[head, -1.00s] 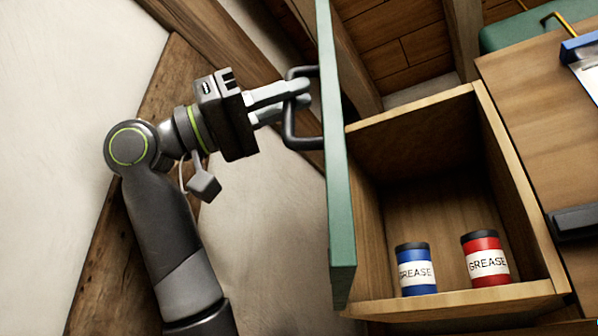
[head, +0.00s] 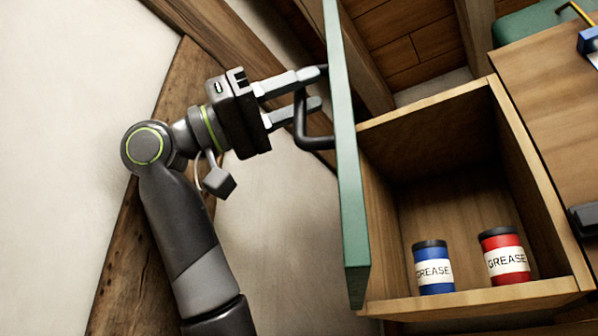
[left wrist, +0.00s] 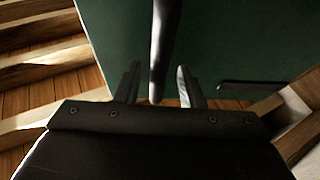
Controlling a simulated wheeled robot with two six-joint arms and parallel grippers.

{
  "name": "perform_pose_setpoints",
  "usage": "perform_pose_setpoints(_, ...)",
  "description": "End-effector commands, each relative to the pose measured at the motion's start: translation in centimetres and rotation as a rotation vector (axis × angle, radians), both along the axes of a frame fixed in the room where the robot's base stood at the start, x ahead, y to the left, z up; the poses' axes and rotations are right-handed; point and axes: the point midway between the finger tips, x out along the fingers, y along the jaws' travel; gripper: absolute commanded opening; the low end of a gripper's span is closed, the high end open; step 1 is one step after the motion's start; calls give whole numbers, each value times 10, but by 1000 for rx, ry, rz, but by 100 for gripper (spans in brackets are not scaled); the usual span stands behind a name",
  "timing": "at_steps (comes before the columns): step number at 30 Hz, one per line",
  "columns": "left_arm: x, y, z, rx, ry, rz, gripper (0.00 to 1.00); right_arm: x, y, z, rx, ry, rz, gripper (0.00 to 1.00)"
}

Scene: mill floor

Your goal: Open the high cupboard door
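The green cupboard door (head: 352,165) stands wide open at the left side of the wooden cupboard (head: 480,298) in the head view. Its dark bar handle (head: 318,142) is on the door's left face. My left gripper (head: 312,89) is open, its two fingers apart around the handle's upright part. In the left wrist view the green door (left wrist: 225,45) fills the top, and the handle (left wrist: 162,45) runs down between the open fingers (left wrist: 158,84). My right gripper is not in view.
A blue grease can (head: 433,267) and a red grease can (head: 503,256) stand inside the cupboard. A wooden beam and pale wall lie behind my left arm. A wooden surface with a blue-edged item is at the right.

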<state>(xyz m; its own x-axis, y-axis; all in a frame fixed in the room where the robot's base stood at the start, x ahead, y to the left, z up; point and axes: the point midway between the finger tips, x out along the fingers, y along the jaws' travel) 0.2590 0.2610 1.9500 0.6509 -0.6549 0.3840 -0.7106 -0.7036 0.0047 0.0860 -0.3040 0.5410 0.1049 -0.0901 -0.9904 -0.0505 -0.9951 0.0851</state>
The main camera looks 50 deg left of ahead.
Motion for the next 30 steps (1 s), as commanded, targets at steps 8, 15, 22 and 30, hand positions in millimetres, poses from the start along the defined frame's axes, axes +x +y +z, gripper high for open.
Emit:
perform_pose_setpoints(8,-1,-1,38,0,1,-4,36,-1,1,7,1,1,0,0)
perform_pose_setpoints(15,-1,-1,70,1,1,-2,36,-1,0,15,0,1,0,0)
perform_pose_setpoints(22,-1,0,89,0,0,-1,36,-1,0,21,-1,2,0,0)
perform_pose_setpoints(30,0,0,93,2,-1,1,36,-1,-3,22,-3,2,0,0)
